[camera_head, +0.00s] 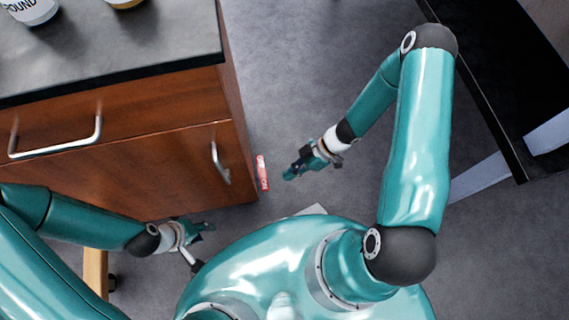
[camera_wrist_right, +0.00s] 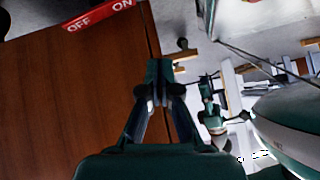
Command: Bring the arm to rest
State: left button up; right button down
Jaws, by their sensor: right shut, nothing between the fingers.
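My right arm reaches forward in the head view, with its right gripper (camera_head: 290,175) over the floor to the right of the wooden cabinet. In the right wrist view the fingers of this gripper (camera_wrist_right: 159,72) converge and are shut with nothing between them. My left gripper (camera_head: 207,227) is low in front of the cabinet, at the lower left of the head view. It is too small there to tell whether it is open or shut.
The wooden cabinet (camera_head: 150,145) has metal handles and a dark top (camera_head: 130,50) bearing containers. A red strip (camera_head: 262,173) is at its right side; a red ON/OFF label (camera_wrist_right: 103,14) shows in the wrist view. A black table (camera_head: 500,70) stands right. Grey floor (camera_head: 310,70) lies between.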

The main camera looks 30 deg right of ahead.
dwell(0.5)
jog(key=w+a+r+m+t+h, duration=0.2)
jog(key=a+m, duration=0.3)
jog(key=m, duration=0.3)
jog(key=s+m+g+h, duration=0.2)
jog(key=s+m+h, duration=0.1)
jog(key=s+m, duration=0.45)
notch_tip(320, 180, up, 30)
jog(key=w+p, duration=0.1)
jog(key=p, duration=2.9)
jog(key=shift+a, duration=0.2)
